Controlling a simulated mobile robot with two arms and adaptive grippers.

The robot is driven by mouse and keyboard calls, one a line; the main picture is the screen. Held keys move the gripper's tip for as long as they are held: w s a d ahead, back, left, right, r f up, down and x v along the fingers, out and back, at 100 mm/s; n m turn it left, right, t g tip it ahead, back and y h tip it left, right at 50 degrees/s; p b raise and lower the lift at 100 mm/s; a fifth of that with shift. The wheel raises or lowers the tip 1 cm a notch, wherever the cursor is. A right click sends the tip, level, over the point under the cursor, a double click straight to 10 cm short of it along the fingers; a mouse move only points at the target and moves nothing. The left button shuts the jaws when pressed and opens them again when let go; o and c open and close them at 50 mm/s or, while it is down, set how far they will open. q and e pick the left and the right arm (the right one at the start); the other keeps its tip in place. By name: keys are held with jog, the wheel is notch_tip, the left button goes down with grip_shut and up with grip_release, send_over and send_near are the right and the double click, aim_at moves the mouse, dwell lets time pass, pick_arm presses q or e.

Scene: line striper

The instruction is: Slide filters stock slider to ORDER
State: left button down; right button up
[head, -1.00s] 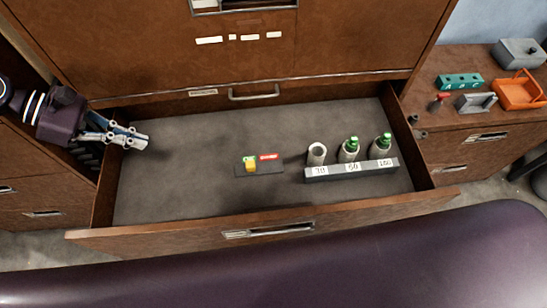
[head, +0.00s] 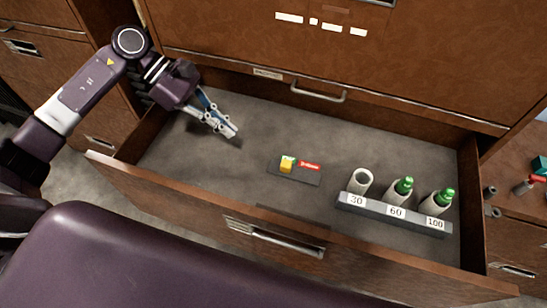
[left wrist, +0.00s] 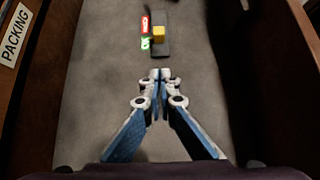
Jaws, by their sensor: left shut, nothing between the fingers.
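The stock slider is a dark plate (head: 306,180) with a yellow knob (head: 287,165) on the drawer floor. A red label (head: 308,166) and a small green label lie along its far side; their lettering is too small to read. The left wrist view shows the yellow knob (left wrist: 158,32) about midway along the plate, beside the red label (left wrist: 146,22) and green label (left wrist: 146,43). My left gripper (head: 233,131) is shut and empty, inside the drawer, above its floor and left of the slider. My right gripper is out of view.
A grey rack (head: 372,208) marked 30, 60 and 100 stands right of the slider with pale cylinders, two with green tops. The open drawer's front wall (head: 190,195) borders the near side. A PACKING label (left wrist: 14,36) is on the left in the wrist view. The drawer's left floor is clear.

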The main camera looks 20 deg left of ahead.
aim_at(286, 166)
pick_arm(q)
jog(key=shift+a, duration=0.1)
jog(key=p+x, duration=0.4)
jog(key=x, duration=0.6)
jog(key=shift+d, duration=0.2)
jog(key=shift+d+r+p, duration=0.2)
jog(key=shift+d+p, duration=0.55)
jog(key=shift+d, duration=0.45)
jog(key=shift+d+f, duration=0.2)
jog(key=shift+d, duration=0.4)
